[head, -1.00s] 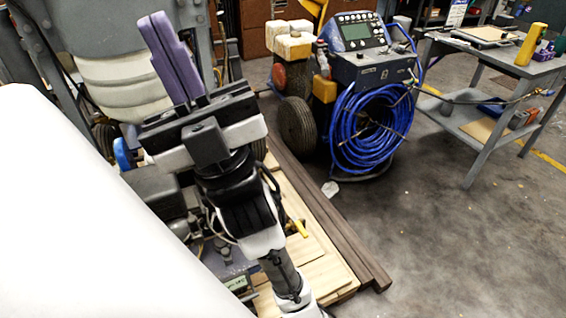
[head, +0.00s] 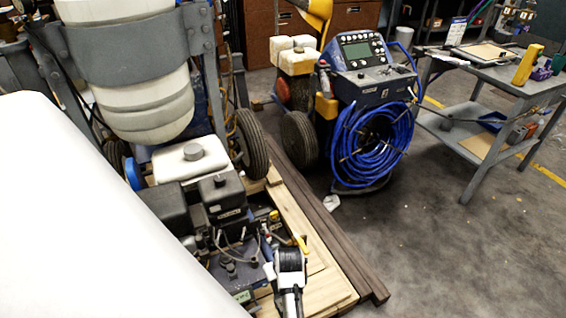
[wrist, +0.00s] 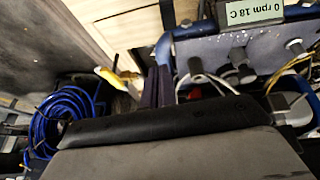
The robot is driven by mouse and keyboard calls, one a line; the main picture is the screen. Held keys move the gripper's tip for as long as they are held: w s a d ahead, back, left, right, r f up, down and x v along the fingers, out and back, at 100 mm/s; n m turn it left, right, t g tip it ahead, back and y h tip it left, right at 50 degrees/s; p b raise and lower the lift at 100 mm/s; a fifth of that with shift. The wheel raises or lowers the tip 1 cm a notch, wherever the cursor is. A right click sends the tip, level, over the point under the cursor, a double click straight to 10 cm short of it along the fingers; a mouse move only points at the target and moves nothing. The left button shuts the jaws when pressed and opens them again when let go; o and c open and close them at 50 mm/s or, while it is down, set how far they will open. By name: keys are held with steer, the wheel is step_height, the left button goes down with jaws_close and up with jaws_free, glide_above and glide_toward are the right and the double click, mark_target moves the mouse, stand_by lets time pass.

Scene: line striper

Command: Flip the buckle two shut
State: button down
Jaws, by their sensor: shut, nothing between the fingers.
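My gripper (wrist: 159,82) shows in the wrist view as dark purple fingers close together, with nothing between them. The fingers lie beside a blue-edged grey panel (wrist: 205,52) with knobs and a small display reading "0 rpm 18 C". A yellow handle (wrist: 118,77) is left of the fingers; it also shows in the head view (head: 300,243). In the head view my arm is low, by the engine, and the fingers cannot be made out. A grey strap (head: 130,55) circles the white tank (head: 150,105). I cannot tell which part is buckle two.
The striper's engine (head: 222,200) and wheel (head: 252,145) stand beside wooden planks (head: 315,215). A blue machine (head: 375,85) with a coiled blue hose (head: 370,145) stands behind them. A grey workbench (head: 490,75) is at right. The floor at lower right is clear.

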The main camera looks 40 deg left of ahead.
steer(key=shift+g+h, duration=0.7)
steer(key=shift+g, duration=0.1)
steer(key=s+d+f, duration=0.3)
steer(key=shift+f, duration=0.25)
steer(key=x, duration=1)
steer(key=shift+f, duration=0.15)
steer(key=shift+s+d+f+p, duration=0.15)
steer(key=shift+s+d+f, duration=0.05)
steer(key=shift+d, duration=0.35)
steer(key=shift+s+d+f+p, duration=0.15)
steer(key=shift+s+d+f, duration=0.1)
steer(key=shift+d, duration=0.25)
steer(key=shift+s+d+f, duration=0.1)
steer(key=shift+d+f, duration=0.2)
steer(key=shift+d, duration=0.15)
